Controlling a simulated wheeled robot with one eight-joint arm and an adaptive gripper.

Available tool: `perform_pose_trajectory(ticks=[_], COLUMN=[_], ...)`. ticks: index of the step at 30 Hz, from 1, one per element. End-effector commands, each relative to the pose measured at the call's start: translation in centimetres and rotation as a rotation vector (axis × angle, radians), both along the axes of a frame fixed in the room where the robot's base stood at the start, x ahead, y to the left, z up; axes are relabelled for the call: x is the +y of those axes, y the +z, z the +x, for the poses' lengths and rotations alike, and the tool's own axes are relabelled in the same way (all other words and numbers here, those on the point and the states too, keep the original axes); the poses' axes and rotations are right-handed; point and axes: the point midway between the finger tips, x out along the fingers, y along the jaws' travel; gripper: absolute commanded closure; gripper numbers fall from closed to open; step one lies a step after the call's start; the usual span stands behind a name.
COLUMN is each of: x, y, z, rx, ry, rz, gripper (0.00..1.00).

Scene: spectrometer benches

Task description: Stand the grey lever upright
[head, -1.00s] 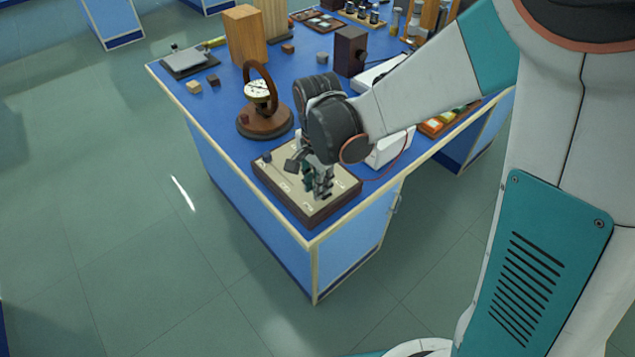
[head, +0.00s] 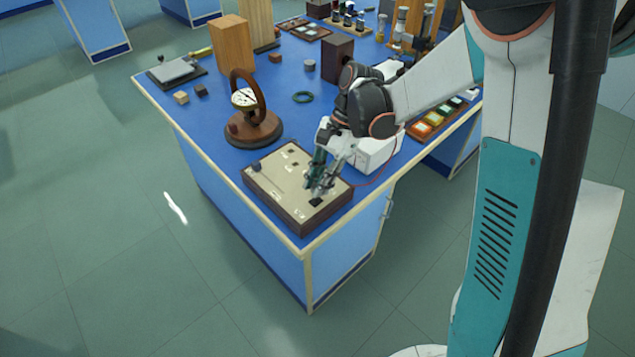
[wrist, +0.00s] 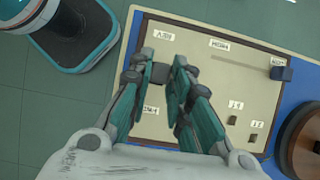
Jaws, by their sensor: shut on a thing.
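The control box (head: 272,198) has a beige top and a dark wooden edge and sits at the near corner of the blue bench. It fills much of the wrist view (wrist: 200,94). My gripper (head: 317,192) is low over the box's right part, its fingers tilted. In the wrist view my gripper (wrist: 163,72) is shut on the grey lever (wrist: 159,73), a small dark-grey piece mostly hidden between the fingertips. The lever's base and its exact tilt cannot be made out.
A dark slider knob (wrist: 281,73) and small switches (wrist: 254,124) are on the box. A wooden stand with a ring and dial (head: 252,128) is behind it. A white box (head: 376,152) is close to my gripper on the right. Floor is free left of the bench.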

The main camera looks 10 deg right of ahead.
Motion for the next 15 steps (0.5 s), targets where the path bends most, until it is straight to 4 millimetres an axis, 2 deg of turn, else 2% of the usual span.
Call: perform_pose_trajectory(ticks=[3,4,6,15], x=[0.0,0.0,0.0,0.01], y=[-0.04,-0.04,-0.04,0.0], z=[-0.01,-0.01,-0.01,-0.01], rx=[-0.001,-0.001,-0.002,-0.001], ry=[0.0,0.0,0.0,-0.001], rz=[-0.002,-0.002,-0.002,-0.003], gripper=[1.0,0.8,0.64,0.62])
